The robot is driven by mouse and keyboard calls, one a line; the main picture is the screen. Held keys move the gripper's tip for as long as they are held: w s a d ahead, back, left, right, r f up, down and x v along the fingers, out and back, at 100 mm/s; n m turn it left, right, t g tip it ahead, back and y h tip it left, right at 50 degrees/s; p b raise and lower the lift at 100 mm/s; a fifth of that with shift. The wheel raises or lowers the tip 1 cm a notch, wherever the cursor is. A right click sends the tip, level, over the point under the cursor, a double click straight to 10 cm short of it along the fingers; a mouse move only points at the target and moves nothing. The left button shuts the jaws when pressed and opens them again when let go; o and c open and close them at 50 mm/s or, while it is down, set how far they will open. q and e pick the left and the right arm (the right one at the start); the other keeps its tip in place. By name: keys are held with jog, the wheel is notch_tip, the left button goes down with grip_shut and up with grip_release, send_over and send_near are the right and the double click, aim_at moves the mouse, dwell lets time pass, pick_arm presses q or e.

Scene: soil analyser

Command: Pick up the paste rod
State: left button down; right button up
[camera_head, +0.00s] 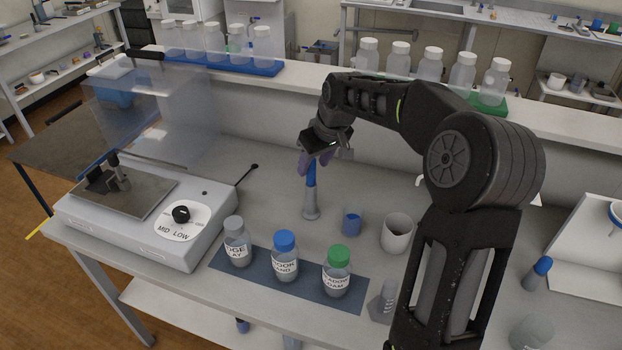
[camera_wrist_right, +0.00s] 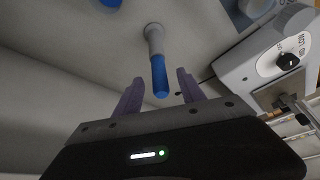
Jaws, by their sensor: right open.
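The paste rod (camera_head: 311,198) stands upright on the grey counter, with a blue handle on top and a grey shaft and flared foot below. In the right wrist view the rod (camera_wrist_right: 158,72) points with its blue end toward my jaws. My right gripper (camera_head: 315,160) is open at the top of the blue handle. In the wrist view its two purple fingers (camera_wrist_right: 160,88) lie on either side of the blue end, with gaps visible and no clear contact. My left gripper is out of view.
A hotplate-like device (camera_head: 145,225) stands left. Bottles with grey, blue (camera_head: 285,256) and green (camera_head: 337,272) caps stand on a dark blue mat (camera_head: 258,285) in front. A small blue cup (camera_head: 351,222) and a white cup (camera_head: 397,234) stand right of the rod.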

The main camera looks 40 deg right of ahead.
aim_at(311, 171)
jog(key=p+x, duration=0.1)
jog(key=x, duration=0.3)
jog(key=shift+d+f, duration=0.1)
dwell(0.4)
grip_shut()
dwell(0.4)
